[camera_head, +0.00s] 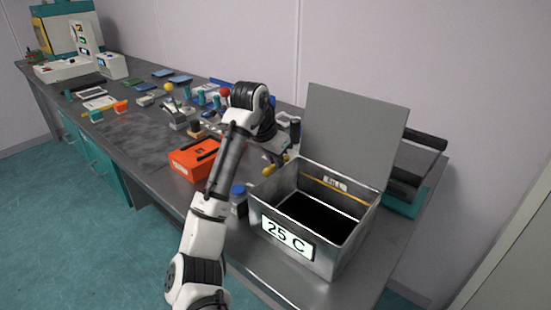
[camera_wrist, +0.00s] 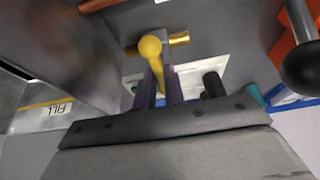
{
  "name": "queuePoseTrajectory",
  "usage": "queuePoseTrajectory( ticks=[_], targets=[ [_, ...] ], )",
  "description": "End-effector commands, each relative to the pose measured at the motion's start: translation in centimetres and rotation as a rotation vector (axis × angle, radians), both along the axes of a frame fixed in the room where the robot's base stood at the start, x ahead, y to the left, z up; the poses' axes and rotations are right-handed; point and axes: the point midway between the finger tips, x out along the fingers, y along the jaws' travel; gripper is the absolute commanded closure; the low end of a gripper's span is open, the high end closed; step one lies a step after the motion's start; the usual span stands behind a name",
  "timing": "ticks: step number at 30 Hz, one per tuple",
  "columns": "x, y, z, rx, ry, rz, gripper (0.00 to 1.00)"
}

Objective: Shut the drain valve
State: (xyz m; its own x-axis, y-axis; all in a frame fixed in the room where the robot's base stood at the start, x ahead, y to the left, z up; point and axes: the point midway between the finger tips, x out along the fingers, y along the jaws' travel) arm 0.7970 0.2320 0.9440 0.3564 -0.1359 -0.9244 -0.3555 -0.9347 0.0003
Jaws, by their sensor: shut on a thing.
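The drain valve has a yellow lever with a round knob (camera_wrist: 150,46) and a brass stub (camera_wrist: 180,39) beside it. In the head view a yellow part of the valve (camera_head: 269,170) shows at the left side of the metal bath (camera_head: 338,262), which is labelled "25 C". My gripper (camera_wrist: 160,80) is shut on the yellow lever, with its two dark fingers on either side of it. In the head view my gripper is mostly hidden behind my arm and beside the bath. The valve's inner position cannot be told.
The bath's lid (camera_head: 350,130) stands open, and a "FILL" label (camera_head: 335,183) is inside. An orange case (camera_head: 192,160) and a blue-capped jar (camera_head: 238,192) stand close to my arm. Many small items crowd the bench further left.

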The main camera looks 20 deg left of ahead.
Motion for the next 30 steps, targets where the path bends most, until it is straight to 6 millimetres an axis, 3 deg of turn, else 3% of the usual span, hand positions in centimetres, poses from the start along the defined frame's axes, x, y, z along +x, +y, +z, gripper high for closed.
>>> queuePoseTrajectory(
  ticks=[1,6,17,30],
  targets=[
    [0.0,0.0,0.0,0.0,-0.002,-0.002,0.86],
    [0.0,0.0,0.0,0.0,-0.002,-0.001,0.67],
    [-0.2,0.1,0.7,0.001,-0.002,0.002,0.67],
    [-3.5,1.5,9.1,0.004,-0.003,0.003,0.67]
  ],
)
